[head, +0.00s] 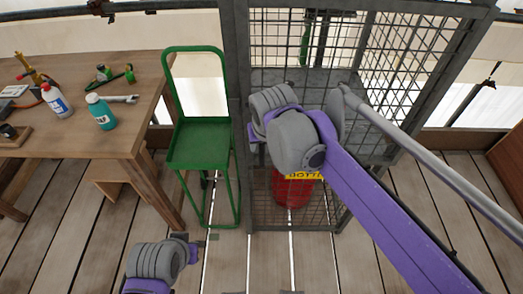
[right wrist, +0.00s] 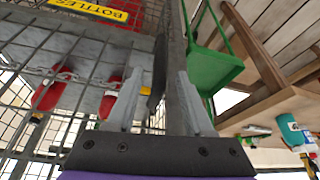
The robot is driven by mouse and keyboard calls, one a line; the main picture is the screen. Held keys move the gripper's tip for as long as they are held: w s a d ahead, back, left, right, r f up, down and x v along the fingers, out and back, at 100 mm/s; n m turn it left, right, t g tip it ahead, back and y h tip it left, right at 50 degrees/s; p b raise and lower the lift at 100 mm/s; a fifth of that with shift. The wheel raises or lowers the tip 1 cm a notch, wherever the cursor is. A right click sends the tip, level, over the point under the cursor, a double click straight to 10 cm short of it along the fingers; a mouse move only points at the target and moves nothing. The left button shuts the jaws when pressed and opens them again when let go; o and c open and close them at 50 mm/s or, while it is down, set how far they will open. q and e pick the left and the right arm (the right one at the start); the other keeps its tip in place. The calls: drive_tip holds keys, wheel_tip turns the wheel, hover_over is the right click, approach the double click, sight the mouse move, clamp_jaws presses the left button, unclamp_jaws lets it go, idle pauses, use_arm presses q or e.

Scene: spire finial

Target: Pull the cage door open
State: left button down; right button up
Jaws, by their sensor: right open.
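The grey cage (head: 237,70) stands in the middle of the head view. Its mesh door (head: 290,45) looks closed against the frame, though my right arm covers part of it. In the right wrist view the mesh (right wrist: 25,45) fills the left side. A dark upright handle (right wrist: 157,75) shows beside the grey post (right wrist: 180,50). My right gripper (right wrist: 160,80) is open, with its fingers on either side of the handle and post; contact is unclear. In the head view its fingers are hidden behind my wrist. My left gripper (head: 195,242) is low at left, away from the cage; its jaws are unclear.
A green cart (head: 200,140) stands just left of the cage. A wooden table (head: 130,135) with bottles and tools is further left. Plank floor lies open in front.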

drive_tip(key=shift+b+x, duration=0.35)
drive_tip(key=shift+x, duration=1.95)
drive_tip(key=shift+c, duration=0.2)
clamp_jaws()
